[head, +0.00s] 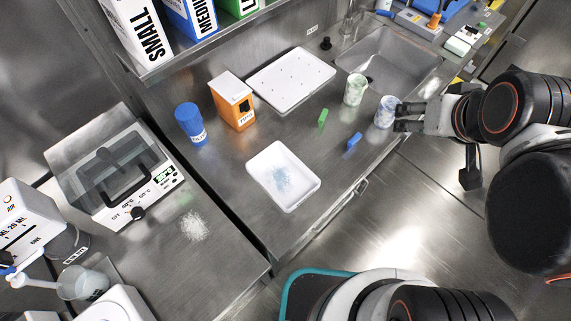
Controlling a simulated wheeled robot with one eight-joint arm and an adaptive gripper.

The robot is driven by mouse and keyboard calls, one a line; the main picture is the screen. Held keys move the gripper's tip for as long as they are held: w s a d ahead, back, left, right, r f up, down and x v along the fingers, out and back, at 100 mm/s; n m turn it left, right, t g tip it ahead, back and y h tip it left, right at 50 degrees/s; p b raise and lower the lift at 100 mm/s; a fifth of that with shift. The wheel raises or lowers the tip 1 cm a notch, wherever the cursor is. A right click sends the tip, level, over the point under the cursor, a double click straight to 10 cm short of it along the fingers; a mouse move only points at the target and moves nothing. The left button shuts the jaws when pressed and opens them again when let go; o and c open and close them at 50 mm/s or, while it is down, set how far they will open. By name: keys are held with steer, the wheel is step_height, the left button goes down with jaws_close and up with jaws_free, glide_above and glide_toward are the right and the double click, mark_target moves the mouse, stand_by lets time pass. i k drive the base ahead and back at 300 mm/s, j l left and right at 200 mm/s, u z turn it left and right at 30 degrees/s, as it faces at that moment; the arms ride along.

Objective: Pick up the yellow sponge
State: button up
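I cannot make out a yellow sponge for certain in the head view. Small yellow patches (457,80) show at the right edge of the sink, too small and partly hidden to name. My gripper (399,117) reaches in from the right at the counter's front edge. Its two fingers are apart, with their tips close beside a white and blue patterned cup (385,112). I cannot tell whether they touch it. I see nothing held between the fingers.
A green block (322,117) and a blue block (354,140) lie left of the cup. Another patterned cup (355,89) stands by the sink (395,65). A white tray (262,200), an orange tips box (233,102) and a blue cylinder (190,122) stand further left.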

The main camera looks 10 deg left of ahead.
mark_target(456, 45)
steer(key=i+l, duration=0.2)
steer(key=i+l+u, duration=0.15)
steer(key=l, duration=0.3)
steer(key=i+l, duration=0.25)
steer(key=i+l+u, duration=0.1)
steer(key=l, duration=0.3)
steer(key=i+l+u, duration=0.1)
steer(key=i+l, duration=0.35)
steer(key=l, duration=0.3)
steer(key=i+l+u, duration=0.1)
steer(key=l, duration=0.3)
steer(key=i+l+u, duration=0.1)
steer(key=i+l, duration=0.15)
steer(key=l, duration=0.15)
